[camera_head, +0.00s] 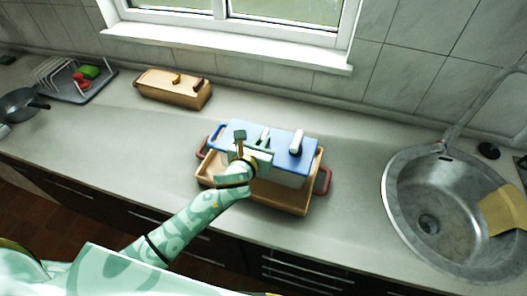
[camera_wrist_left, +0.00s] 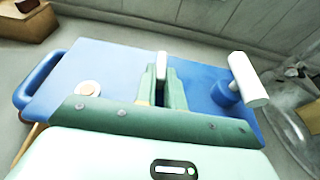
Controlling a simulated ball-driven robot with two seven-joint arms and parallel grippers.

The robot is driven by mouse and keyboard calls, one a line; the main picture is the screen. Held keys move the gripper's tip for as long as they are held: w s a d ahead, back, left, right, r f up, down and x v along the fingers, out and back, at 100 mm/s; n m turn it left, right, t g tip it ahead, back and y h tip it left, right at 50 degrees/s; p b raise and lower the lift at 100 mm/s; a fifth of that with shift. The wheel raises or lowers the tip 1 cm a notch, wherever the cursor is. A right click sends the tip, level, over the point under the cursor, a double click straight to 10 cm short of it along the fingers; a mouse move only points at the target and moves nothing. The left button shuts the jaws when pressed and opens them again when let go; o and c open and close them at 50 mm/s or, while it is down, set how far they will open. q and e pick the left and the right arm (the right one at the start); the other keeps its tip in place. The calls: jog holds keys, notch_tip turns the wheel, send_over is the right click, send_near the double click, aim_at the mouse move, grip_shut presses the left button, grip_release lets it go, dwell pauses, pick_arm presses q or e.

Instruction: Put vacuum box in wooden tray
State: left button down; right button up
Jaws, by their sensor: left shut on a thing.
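The vacuum box (camera_head: 287,153) has a blue lid, a pale body and a blue side handle. It sits within the outline of the wooden tray (camera_head: 262,203), which has reddish handles at its ends. I cannot tell if the box's bottom touches the tray floor. My left gripper (camera_head: 262,141) is over the lid, shut on a part of the box at the middle of the lid. In the left wrist view the fingers (camera_wrist_left: 161,88) close around a pale upright piece on the blue lid (camera_wrist_left: 205,85). My right gripper is not in view.
A closed wooden box (camera_head: 172,89) stands at the back left. A dish rack (camera_head: 72,82) with green and red items and a dark pan (camera_head: 22,103) are at far left. A steel sink (camera_head: 440,205) is on the right. The counter between tray and sink is clear.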

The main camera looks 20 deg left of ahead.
pick_arm(q)
jog(key=shift+w+d+f, duration=0.1)
jog(key=shift+w+f, duration=0.1)
notch_tip(320, 180, down, 3)
jog(key=shift+w+d+f+b, duration=0.1)
jog(key=shift+d+f+b, duration=0.1)
jog(key=shift+b, duration=0.8)
jog(key=shift+a+r, duration=0.1)
jog(key=shift+r, duration=0.05)
jog(key=c, duration=1.5)
grip_release()
jog(key=shift+f, duration=0.2)
jog(key=shift+r, duration=0.15)
jog(key=shift+s+r, duration=0.1)
jog(key=shift+s, duration=0.25)
jog(key=p+v, duration=0.2)
jog(key=v, duration=0.9)
jog(key=shift+s+a, duration=0.15)
jog(key=shift+s, duration=0.05)
